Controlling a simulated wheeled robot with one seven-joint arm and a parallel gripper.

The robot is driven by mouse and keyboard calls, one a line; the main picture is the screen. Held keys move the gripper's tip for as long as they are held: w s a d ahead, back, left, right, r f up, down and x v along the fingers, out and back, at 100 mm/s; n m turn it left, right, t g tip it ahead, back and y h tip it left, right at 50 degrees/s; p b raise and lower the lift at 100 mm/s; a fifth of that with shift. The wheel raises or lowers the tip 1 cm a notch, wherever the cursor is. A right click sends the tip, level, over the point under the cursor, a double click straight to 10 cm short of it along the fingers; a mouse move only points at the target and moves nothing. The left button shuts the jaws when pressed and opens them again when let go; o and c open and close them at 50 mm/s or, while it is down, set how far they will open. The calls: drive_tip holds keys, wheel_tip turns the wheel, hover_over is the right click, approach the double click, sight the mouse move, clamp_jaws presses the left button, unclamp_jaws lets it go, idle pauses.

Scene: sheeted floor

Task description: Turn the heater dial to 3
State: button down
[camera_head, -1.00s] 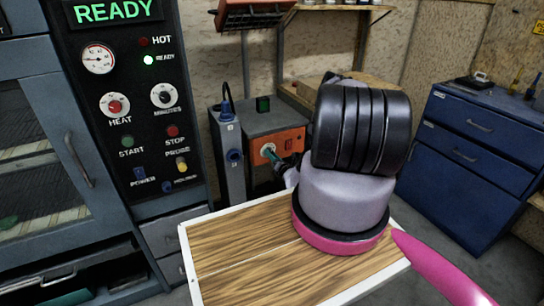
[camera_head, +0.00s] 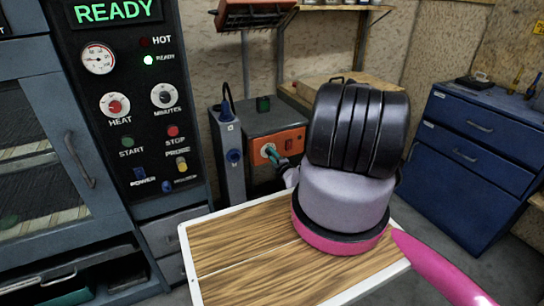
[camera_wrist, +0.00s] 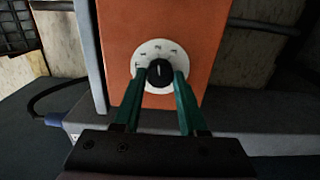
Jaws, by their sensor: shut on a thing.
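The heater is an orange-fronted unit (camera_head: 290,140) behind my arm in the head view. Its orange face fills the middle of the wrist view (camera_wrist: 198,25). Its dial is a black knob (camera_wrist: 160,73) on a round white plate (camera_wrist: 160,48) with small markings too blurred to read. The knob's pale pointer line stands about straight up in the wrist view. My gripper (camera_wrist: 160,80) has its two green fingers on either side of the knob, shut on it. In the head view my gripper (camera_head: 274,156) reaches the dial plate (camera_head: 264,151), partly covering it.
A grey post with a cable (camera_head: 230,150) stands just left of the heater. The oven panel (camera_head: 130,105) with its own knobs is further left. A blue drawer cabinet (camera_head: 465,150) is at the right. A wooden-topped surface (camera_head: 235,245) lies in front.

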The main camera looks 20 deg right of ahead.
drive_tip(key=shift+m, duration=4.2)
drive_tip(key=shift+c, duration=2.3)
unclamp_jaws()
drive_tip(key=shift+s, duration=0.1)
drive_tip(key=s, duration=1)
drive_tip(key=shift+s+d, duration=0.2)
drive_tip(key=shift+s, duration=0.15)
